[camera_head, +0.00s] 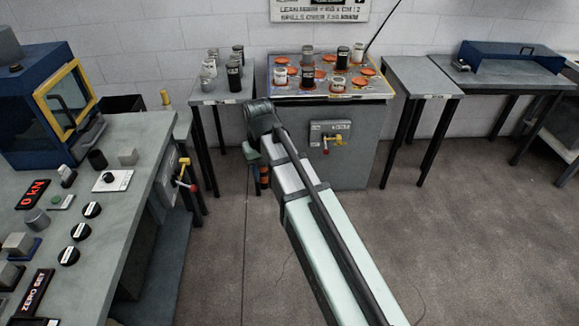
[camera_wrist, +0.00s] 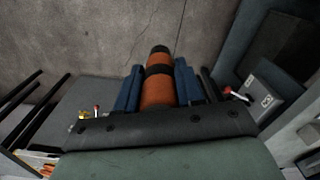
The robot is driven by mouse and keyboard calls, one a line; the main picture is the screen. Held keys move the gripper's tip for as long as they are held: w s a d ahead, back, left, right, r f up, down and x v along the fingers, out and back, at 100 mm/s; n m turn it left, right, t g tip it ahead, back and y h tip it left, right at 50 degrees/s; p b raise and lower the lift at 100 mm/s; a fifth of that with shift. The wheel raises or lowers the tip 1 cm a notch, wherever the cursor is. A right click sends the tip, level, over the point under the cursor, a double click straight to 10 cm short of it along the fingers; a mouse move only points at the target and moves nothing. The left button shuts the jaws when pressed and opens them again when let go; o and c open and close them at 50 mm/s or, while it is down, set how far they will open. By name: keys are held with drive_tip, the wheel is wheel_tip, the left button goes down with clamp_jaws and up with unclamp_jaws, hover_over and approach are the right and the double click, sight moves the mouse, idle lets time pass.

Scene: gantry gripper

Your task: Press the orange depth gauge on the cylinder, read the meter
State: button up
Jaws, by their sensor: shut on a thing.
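The orange depth gauge (camera_wrist: 157,92), a rod with orange and black bands, is held between the blue fingers of my gripper (camera_wrist: 159,86) in the wrist view. In the head view the gauge (camera_head: 264,181) hangs upright below the end of my arm, above the floor and apart from any cylinder. My gripper (camera_head: 258,168) is partly hidden there by my arm. Several black or grey cylinders (camera_head: 343,58) stand on the grey cabinet's top, among orange discs. More cylinders (camera_head: 233,76) stand on the small table at its left. A red display (camera_head: 33,193) on the left bench reads 0 kN.
The grey cabinet (camera_head: 362,152) carries a panel with a yellow handle. A blue and yellow framed machine (camera_head: 30,110) stands on the left bench (camera_head: 130,200), which has knobs along it. A side table (camera_head: 425,80) stands right of the cabinet. The floor at right is clear.

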drive_tip(key=s+a+r+n, duration=0.25)
drive_tip(key=s+a, duration=0.45)
drive_tip(key=a, duration=0.8)
drive_tip(key=s+a+r+n, duration=0.25)
drive_tip(key=s+a, duration=0.45)
drive_tip(key=a, duration=0.7)
drive_tip(key=s+a+r+n, duration=0.1)
drive_tip(key=s+a+n, duration=0.2)
drive_tip(key=s+a, duration=0.8)
drive_tip(key=s+a+r+n, duration=0.25)
drive_tip(key=s+a, duration=0.35)
drive_tip(key=a, duration=0.5)
drive_tip(key=s+a+r+n, duration=0.1)
drive_tip(key=s+a+r, duration=0.2)
drive_tip(key=s+a, duration=0.55)
drive_tip(key=w+a+r+n, duration=0.2)
drive_tip(key=a+r, duration=0.1)
drive_tip(key=a, duration=0.7)
drive_tip(key=shift+w+n, duration=0.3)
drive_tip(key=shift+n, duration=0.05)
drive_tip(key=shift+a+f, duration=0.1)
drive_tip(key=shift+f, duration=2.75)
drive_tip(key=shift+f, duration=0.5)
drive_tip(key=shift+r, duration=0.1)
wheel_tip(320, 180, up, 7)
